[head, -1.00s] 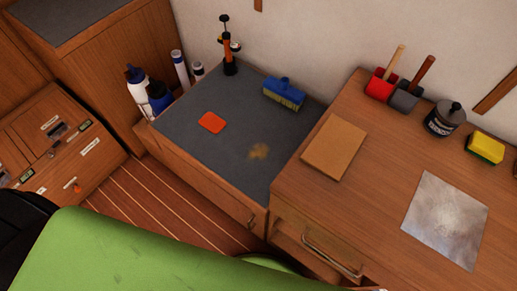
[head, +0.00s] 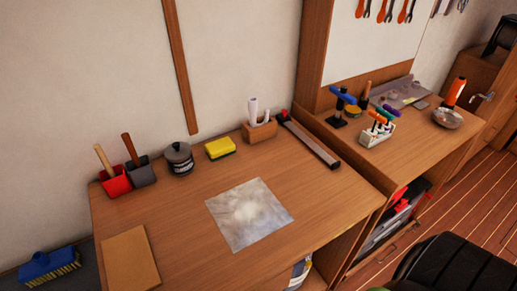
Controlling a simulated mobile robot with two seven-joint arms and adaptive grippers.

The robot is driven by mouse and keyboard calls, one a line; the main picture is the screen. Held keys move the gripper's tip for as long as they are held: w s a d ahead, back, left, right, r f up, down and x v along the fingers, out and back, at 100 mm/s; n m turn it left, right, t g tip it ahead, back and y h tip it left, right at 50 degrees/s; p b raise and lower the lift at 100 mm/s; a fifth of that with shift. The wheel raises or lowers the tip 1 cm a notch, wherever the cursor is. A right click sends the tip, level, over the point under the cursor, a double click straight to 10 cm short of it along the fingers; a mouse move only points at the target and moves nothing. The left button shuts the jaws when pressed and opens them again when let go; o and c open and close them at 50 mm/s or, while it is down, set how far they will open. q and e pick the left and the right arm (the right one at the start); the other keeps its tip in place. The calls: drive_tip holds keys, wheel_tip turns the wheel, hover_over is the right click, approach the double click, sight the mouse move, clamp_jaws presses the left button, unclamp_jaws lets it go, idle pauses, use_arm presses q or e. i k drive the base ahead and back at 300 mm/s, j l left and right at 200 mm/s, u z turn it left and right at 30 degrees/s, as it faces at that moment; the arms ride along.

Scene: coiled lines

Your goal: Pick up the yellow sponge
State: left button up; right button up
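The yellow sponge (head: 220,147) lies on the wooden bench top near the wall. It has a yellow upper part and a dark lower layer. A dark lidded jar (head: 179,158) stands to its left and a small wooden holder (head: 260,131) with white rolls stands to its right. Neither of my grippers shows in the head view. Nothing is touching the sponge.
A grey sheet (head: 249,213) lies in front of the sponge. Red (head: 115,182) and grey (head: 141,173) holders stand at the left, with a brown board (head: 130,260) nearer. A long flat tool (head: 309,139) lies right. Bare bench surrounds the sheet.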

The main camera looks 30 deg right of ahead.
sight(219, 149)
drive_tip(key=z, duration=0.75)
